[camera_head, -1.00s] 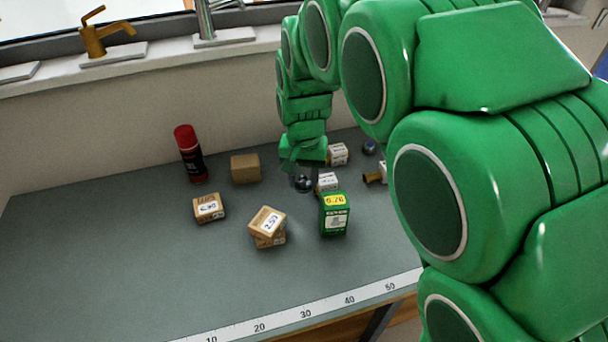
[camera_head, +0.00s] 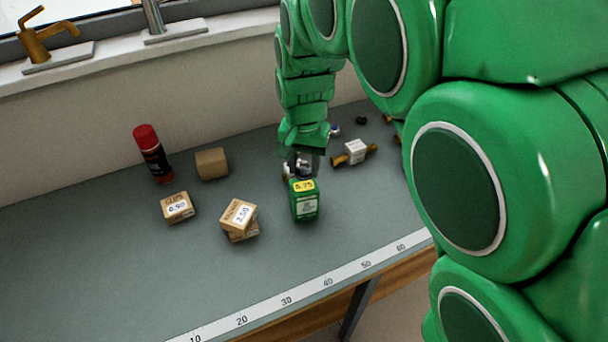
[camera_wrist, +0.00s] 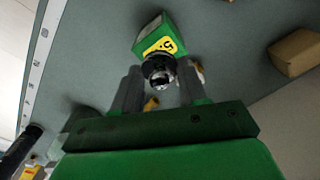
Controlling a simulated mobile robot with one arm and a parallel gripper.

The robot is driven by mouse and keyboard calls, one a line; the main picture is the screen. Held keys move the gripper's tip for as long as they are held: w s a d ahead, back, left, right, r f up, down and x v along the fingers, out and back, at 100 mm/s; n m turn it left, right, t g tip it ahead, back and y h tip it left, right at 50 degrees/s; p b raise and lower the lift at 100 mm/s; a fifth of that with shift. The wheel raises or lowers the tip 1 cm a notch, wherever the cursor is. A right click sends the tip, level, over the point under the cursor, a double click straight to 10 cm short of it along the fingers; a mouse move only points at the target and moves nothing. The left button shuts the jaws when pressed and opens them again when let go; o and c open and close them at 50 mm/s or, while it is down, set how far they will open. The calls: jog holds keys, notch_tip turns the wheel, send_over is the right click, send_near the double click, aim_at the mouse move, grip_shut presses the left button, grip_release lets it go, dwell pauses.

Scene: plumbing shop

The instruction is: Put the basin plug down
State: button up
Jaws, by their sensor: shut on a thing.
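My gripper (camera_head: 302,158) is low over the bench, just behind the green box (camera_head: 304,202) with a yellow price label. In the wrist view my gripper (camera_wrist: 160,78) is shut on the basin plug (camera_wrist: 160,69), a small dark and chrome piece held between the fingertips. The green box also shows in the wrist view (camera_wrist: 150,30), right beside the plug in the picture. I cannot tell whether the plug touches the bench or the box.
On the grey bench (camera_head: 110,290), a stack of small cartons (camera_head: 239,218), another carton (camera_head: 177,207), a brown box (camera_head: 212,164) and a red-capped can (camera_head: 153,154) stand left. A white box (camera_head: 355,151) and brass fittings lie right. The front left is clear.

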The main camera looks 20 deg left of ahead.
aim_at(304, 171)
jog(key=shift+f, duration=1.8)
jog(key=shift+f, duration=0.2)
jog(key=o, duration=1.1)
jog(key=shift+c, duration=0.2)
jog(key=shift+r, duration=0.15)
notch_tip(304, 171, up, 12)
jog(key=shift+r, duration=0.1)
